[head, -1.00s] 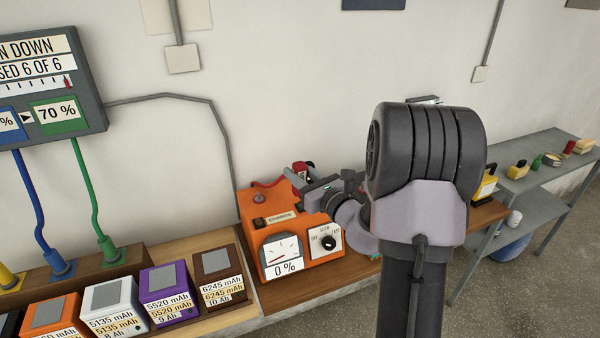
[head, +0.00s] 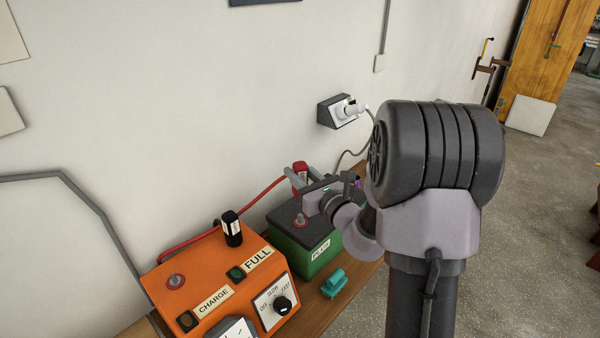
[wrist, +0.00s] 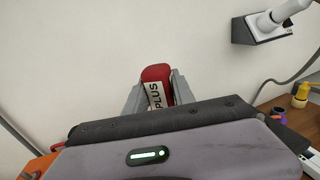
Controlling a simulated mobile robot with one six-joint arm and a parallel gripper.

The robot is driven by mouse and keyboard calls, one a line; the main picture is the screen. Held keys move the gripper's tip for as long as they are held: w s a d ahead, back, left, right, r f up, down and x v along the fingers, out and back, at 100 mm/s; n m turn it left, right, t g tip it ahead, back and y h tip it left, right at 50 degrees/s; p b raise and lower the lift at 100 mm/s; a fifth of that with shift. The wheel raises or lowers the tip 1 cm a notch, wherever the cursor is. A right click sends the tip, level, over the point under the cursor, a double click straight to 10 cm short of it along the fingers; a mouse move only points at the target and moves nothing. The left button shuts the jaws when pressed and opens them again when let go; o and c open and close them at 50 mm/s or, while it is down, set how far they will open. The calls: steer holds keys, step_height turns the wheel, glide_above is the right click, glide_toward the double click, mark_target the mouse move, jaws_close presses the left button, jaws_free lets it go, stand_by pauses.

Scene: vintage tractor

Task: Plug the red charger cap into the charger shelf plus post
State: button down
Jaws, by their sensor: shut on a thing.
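My gripper (head: 301,181) is shut on the red charger cap (head: 300,174). In the wrist view the red cap (wrist: 156,84) stands between the two fingers with its white PLUS label showing. A red cable runs from behind the orange charger (head: 205,270) towards the cap. The gripper holds the cap up near the back of a green box (head: 298,262) with a dark top, whose label seems to read PLUS. A post with a red ring (head: 300,220) stands on that box, apart from the cap. Another ringed post (head: 176,281) is on the charger's left.
A black cap (head: 232,228) stands on the charger's back right. A small teal object (head: 333,282) lies on the wooden shelf before the green box. Wall space above the charger is clear.

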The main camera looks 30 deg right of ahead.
steer(key=shift+f+b, duration=2.55)
steer(key=shift+f, duration=0.4)
steer(key=shift+f+b, duration=2)
steer(key=shift+f, duration=0.3)
steer(key=c, duration=1)
jaws_free()
steer(key=shift+o, duration=0.2)
steer(key=s+d+p, duration=0.1)
steer(key=s+p, duration=1)
steer(key=s, duration=0.6)
steer(key=shift+s+d, duration=0.15)
steer(key=shift+d, duration=0.15)
